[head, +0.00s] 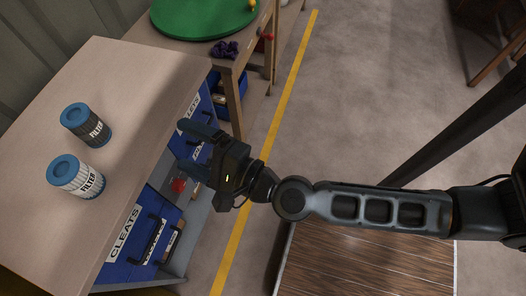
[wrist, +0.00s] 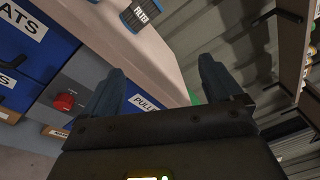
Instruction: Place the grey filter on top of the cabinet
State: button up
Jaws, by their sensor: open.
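A dark grey filter (head: 97,130) with a blue lid stands upright on top of the cabinet (head: 120,85). A second filter (head: 88,186), with a whitish body and blue lid, stands nearer on the same top. My gripper (head: 183,147) is open and empty, just off the cabinet's right edge, to the right of both filters and apart from them. In the wrist view my gripper (wrist: 163,66) has its fingers spread with nothing between them. A filter (wrist: 143,12) shows there on the top, cut off by the upper frame edge.
The cabinet front has blue labelled drawers (head: 125,235) and a red object (head: 179,185). A workbench with a green round mat (head: 200,15) and a purple cloth (head: 224,49) stands beyond. A yellow line (head: 290,75) crosses the floor. The cabinet top has free room around the filters.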

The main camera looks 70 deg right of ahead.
jog(key=s+r+n+g+y, duration=0.1)
jog(key=s+r+n, duration=0.2)
jog(key=s+n, duration=0.7)
jog(key=s+r+n+g+y, duration=0.1)
jog(key=s+r+n, duration=0.3)
jog(key=s+n, duration=0.6)
jog(key=n+g, duration=0.1)
jog(key=n, duration=0.4)
jog(key=shift+s+y, duration=0.3)
jog(key=shift+s, duration=0.05)
